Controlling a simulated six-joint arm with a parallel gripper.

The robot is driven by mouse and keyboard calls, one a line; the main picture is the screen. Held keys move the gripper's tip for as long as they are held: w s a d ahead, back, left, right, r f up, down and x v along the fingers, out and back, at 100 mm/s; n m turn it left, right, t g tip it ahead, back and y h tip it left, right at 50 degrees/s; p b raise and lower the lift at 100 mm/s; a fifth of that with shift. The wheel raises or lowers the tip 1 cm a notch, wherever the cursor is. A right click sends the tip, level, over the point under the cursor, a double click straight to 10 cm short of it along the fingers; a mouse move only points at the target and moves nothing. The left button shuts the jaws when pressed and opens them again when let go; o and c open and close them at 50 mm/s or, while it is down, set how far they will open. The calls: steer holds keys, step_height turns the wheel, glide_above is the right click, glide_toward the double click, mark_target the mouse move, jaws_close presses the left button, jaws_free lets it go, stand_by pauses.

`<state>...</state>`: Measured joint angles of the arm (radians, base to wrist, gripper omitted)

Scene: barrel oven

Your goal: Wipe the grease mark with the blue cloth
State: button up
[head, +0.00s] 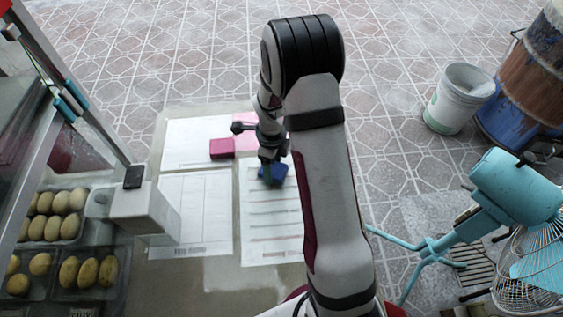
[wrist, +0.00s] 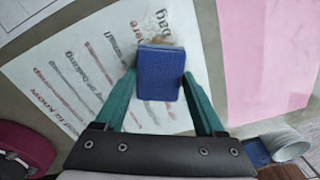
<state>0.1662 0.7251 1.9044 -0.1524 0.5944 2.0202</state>
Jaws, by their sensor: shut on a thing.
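The blue cloth (head: 277,173), a small folded pad, is between the fingers of my gripper (head: 268,160), over the upper part of a white printed sheet (head: 272,225). In the wrist view the cloth (wrist: 160,73) sits squarely between the two green fingers of my gripper (wrist: 158,92), which is shut on it. A faint brownish smudge, which looks like the grease mark (wrist: 166,42), shows on the sheet just beyond the cloth's far edge. The cloth hides part of the sheet. I cannot tell whether it touches the paper.
A magenta block (head: 222,148) lies left of my gripper, near a pink sheet (head: 246,144). Other white papers (head: 195,205) cover the table. Trays of potato-like items (head: 88,272) stand at left. A white bucket (head: 459,98) and a turquoise stand (head: 515,190) are at right.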

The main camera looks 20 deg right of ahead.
mark_target(285, 169)
steer(key=shift+w+a, duration=0.4)
steer(key=shift+a, duration=0.8)
steer(key=shift+w+a, duration=0.4)
steer(key=shift+a, duration=0.8)
steer(key=shift+w+a, duration=0.4)
steer(key=shift+a, duration=0.8)
steer(key=shift+s+d, duration=0.55)
steer(key=shift+d, duration=1.2)
steer(key=shift+s+d, duration=0.6)
steer(key=shift+d, duration=1.1)
steer(key=shift+s+d, duration=0.55)
steer(key=shift+d, duration=1.2)
steer(key=shift+s+a, duration=0.25)
steer(key=shift+w+a, duration=0.55)
steer(key=shift+a, duration=1)
steer(key=shift+w+a, duration=0.5)
steer(key=shift+a, duration=1.1)
steer(key=shift+w+a, duration=0.55)
steer(key=shift+a, duration=1)
steer(key=shift+s+d, duration=0.55)
steer(key=shift+d, duration=1.05)
steer(key=shift+s+d, duration=0.5)
steer(key=shift+d, duration=1.05)
steer(key=shift+s+d, duration=0.55)
steer(key=shift+d, duration=1.05)
steer(key=shift+r, duration=4.1)
